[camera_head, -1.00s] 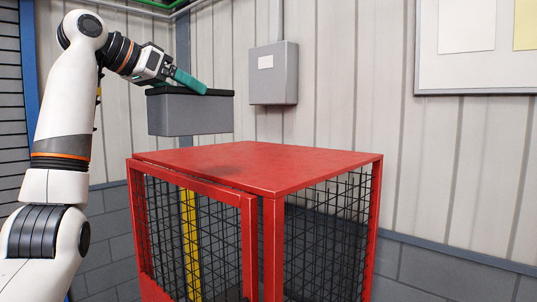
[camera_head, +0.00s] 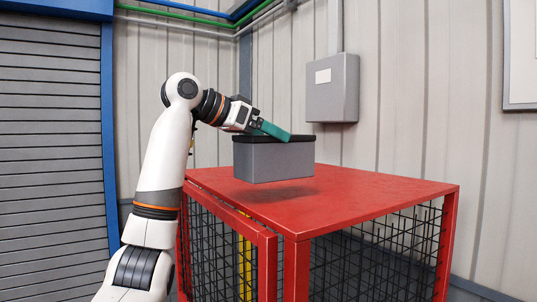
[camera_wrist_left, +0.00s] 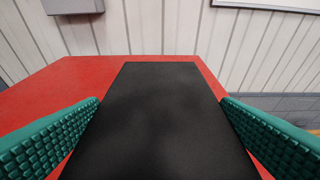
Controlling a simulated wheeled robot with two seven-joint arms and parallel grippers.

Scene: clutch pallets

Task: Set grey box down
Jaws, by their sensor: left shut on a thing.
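The grey box (camera_head: 272,162) with a black top is held by my left gripper (camera_head: 272,132) above the red cage's flat top (camera_head: 360,193). A shadow lies on the red top below the box, and a gap shows between them. In the left wrist view the box's black top (camera_wrist_left: 160,115) lies between the two green finger pads of my left gripper (camera_wrist_left: 162,112), with the red top (camera_wrist_left: 50,85) around it. The box looks about level. My right gripper is in neither view.
The red cage has black mesh sides (camera_head: 375,258). A grey wall box (camera_head: 332,88) hangs on the pale panelled wall behind it. A grey shutter (camera_head: 50,150) with a blue frame stands at the left. The rest of the red top is clear.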

